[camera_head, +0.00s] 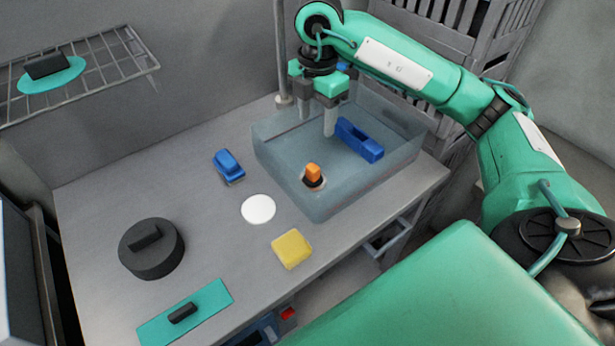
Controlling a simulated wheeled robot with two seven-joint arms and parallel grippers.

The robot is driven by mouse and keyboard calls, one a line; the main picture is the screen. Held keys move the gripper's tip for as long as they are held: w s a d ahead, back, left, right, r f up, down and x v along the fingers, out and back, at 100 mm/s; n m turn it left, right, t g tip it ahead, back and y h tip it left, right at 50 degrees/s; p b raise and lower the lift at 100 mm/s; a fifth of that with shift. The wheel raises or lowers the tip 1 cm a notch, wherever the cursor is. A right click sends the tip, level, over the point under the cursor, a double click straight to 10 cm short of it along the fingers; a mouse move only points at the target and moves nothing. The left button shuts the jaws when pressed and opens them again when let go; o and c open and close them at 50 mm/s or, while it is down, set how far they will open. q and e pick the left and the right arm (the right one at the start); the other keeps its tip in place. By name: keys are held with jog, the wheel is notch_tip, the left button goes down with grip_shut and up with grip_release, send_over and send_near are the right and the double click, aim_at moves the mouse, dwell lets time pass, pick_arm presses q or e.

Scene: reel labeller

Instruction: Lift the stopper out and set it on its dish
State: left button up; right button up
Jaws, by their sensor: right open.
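The orange stopper (313,172) stands upright in a dark round opening in the floor of the blue-grey basin (283,178), near its front left corner. The white round dish (258,209) lies flat on the table, left of the basin, with nothing on it. My right gripper (318,126) is open and empty, with its fingers pointing down over the back part of the basin. It is above and behind the stopper and apart from it. My left gripper is not in view.
A blue block-like object (360,140) is inside the basin at right. On the table (110,215) are a small blue object (228,166), a yellow block (292,249), a dark round lidded thing (151,249) and a teal plate (212,300). A wire shelf (110,55) hangs at upper left.

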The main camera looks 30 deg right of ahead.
notch_tip(320, 180, down, 2)
jog(key=b, duration=0.1)
send_over(313, 166)
notch_tip(313, 166, down, 8)
jog(key=shift+s+r, duration=0.1)
notch_tip(313, 166, down, 5)
jog(key=shift+f+p, duration=0.2)
jog(key=shift+p, duration=0.2)
jog(key=shift+f, duration=0.35)
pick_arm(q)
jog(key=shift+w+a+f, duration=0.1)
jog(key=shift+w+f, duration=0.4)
pick_arm(e)
jog(key=shift+c, duration=0.4)
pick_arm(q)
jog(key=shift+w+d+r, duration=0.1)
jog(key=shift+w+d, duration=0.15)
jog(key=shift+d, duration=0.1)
pick_arm(e)
jog(key=c, duration=1.1)
